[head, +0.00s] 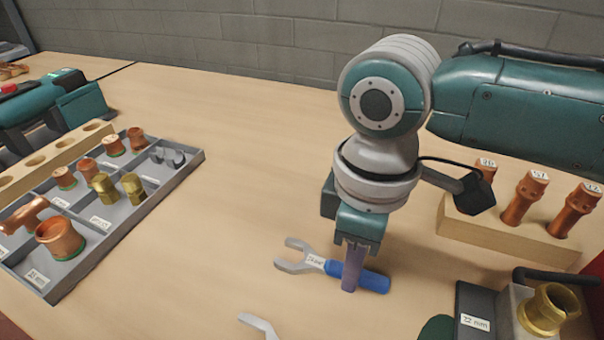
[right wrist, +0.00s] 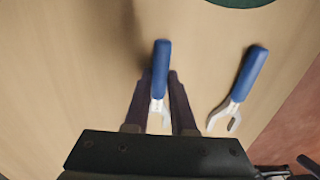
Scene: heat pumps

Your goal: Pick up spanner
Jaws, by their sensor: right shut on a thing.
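A spanner with a blue handle and grey open jaw (head: 308,262) lies on or just above the table, its jaw pointing left. My right gripper (head: 352,278) comes down from above and is shut on its handle. In the right wrist view the blue handle (right wrist: 161,66) lies between the two fingers (right wrist: 158,92). A second blue-handled spanner (right wrist: 250,77) lies to the right of it there. Only the second spanner's grey jaw (head: 258,325) shows at the bottom edge of the head view. My left gripper is not in view.
A grey tray (head: 130,220) of copper and brass fittings is at left, near a teal tool (head: 35,105). A device with a brass fitting (head: 547,310) is at lower right.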

